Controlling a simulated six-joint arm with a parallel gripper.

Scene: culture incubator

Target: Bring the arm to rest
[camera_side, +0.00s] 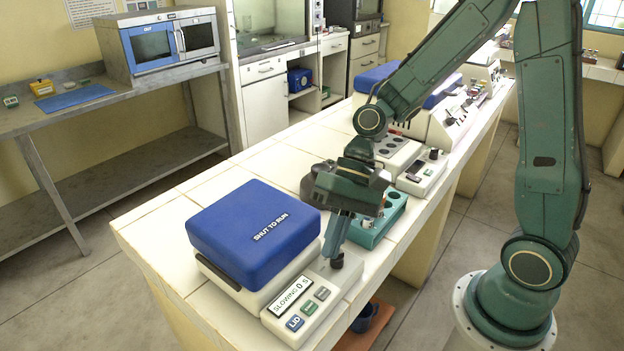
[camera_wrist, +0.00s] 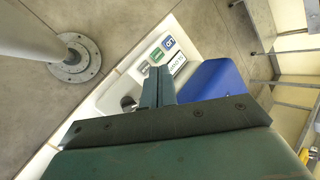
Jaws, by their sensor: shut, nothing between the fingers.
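My gripper (camera_side: 337,259) hangs over the tiled bench, pointing down beside the front right of a white device with a blue lid (camera_side: 255,232). Its two fingers are together with nothing between them. In the wrist view the shut fingers (camera_wrist: 158,74) point toward the device's control panel (camera_wrist: 160,58). The lid is down and reads "SHUT TO RUN". The panel's display (camera_side: 292,294) reads "SLOWING 0 S". A dark knob sits just below the fingertips in the side view; I cannot tell whether they touch it.
A teal rack (camera_side: 378,225) stands close behind my gripper. A white block with dark wells (camera_side: 392,152) and a small white instrument (camera_side: 421,172) lie farther back. The bench (camera_side: 160,235) is clear left of the device. A blue-fronted incubator (camera_side: 168,42) stands on the side table.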

